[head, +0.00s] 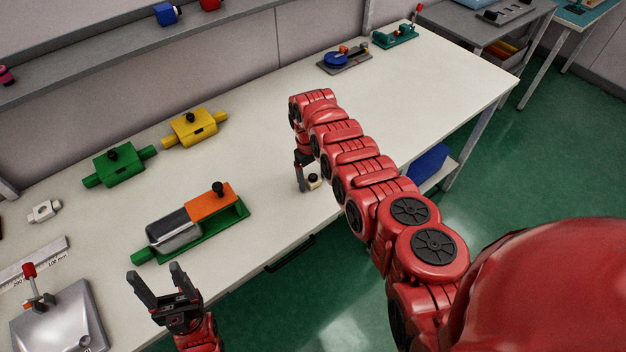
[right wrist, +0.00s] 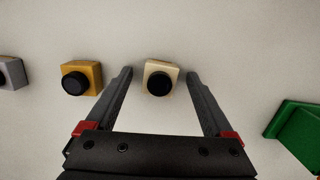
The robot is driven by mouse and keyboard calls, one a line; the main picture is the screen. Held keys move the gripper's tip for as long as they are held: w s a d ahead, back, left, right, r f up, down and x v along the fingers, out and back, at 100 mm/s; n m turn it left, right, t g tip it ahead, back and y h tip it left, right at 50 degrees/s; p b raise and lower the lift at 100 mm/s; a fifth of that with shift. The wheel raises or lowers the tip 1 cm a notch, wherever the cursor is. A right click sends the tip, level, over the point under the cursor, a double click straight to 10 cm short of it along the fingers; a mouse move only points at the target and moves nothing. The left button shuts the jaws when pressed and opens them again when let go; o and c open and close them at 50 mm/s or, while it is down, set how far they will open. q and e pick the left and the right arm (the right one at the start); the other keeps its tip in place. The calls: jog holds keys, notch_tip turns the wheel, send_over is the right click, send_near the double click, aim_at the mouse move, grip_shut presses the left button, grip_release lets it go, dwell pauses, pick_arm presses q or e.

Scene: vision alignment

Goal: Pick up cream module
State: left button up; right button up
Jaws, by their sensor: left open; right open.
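The cream module (right wrist: 161,74) is a small cream block with a round black knob on its front. In the right wrist view it lies between the tips of my right gripper (right wrist: 160,85), with a gap to each finger. The right gripper is open. In the head view the cream module (head: 313,181) shows small beside the right gripper (head: 304,188), low at the table's front part and partly hidden by it. My left gripper (head: 160,285) is open and empty at the table's front edge, lower left.
A yellow-orange module (right wrist: 82,78) and a grey module (right wrist: 12,73) stand left of the cream one in the right wrist view. A green part (right wrist: 297,130) is at right. On the table (head: 262,112) are a green holder (head: 238,212), a green block (head: 118,168) and a yellow block (head: 196,128).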

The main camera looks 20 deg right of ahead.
grip_shut()
dwell(0.3)
jog(key=shift+r, duration=0.15)
